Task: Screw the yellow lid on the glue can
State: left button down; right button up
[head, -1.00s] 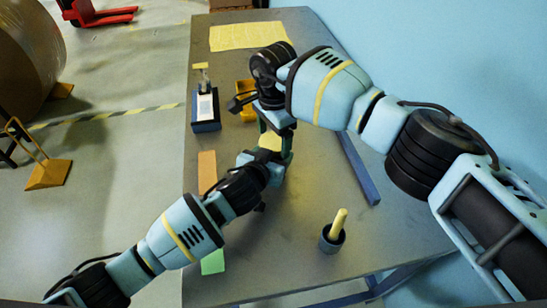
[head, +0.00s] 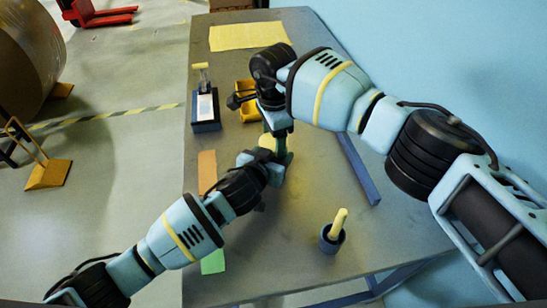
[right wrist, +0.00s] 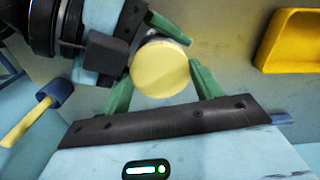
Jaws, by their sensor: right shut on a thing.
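The round yellow lid (right wrist: 160,70) faces the right wrist camera, between the green fingers of my right gripper (right wrist: 160,85). My right gripper is shut on it. In the head view a small part of the lid (head: 267,141) shows below my right wrist. The glue can is mostly hidden; only a thin pale rim shows behind the lid in the right wrist view, so I cannot tell how the lid sits on it. My left gripper (head: 276,168) is right beside the lid, with a green finger (right wrist: 168,27) near its edge. Its grip is hidden.
A yellow bin (head: 244,113) and a dark blue holder (head: 206,125) stand on the grey table beyond. A dark cup with a yellow-handled tool (head: 333,238) stands nearer. An orange strip (head: 207,170), a green pad (head: 213,262) and a blue bar (head: 358,170) lie around.

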jog(key=shift+m, duration=0.5)
jog(key=o, duration=1.1)
jog(key=shift+r, duration=2.3)
jog(key=shift+c, duration=0.5)
jog(key=shift+a+r+n, duration=0.1)
jog(key=shift+r+n, duration=1.6)
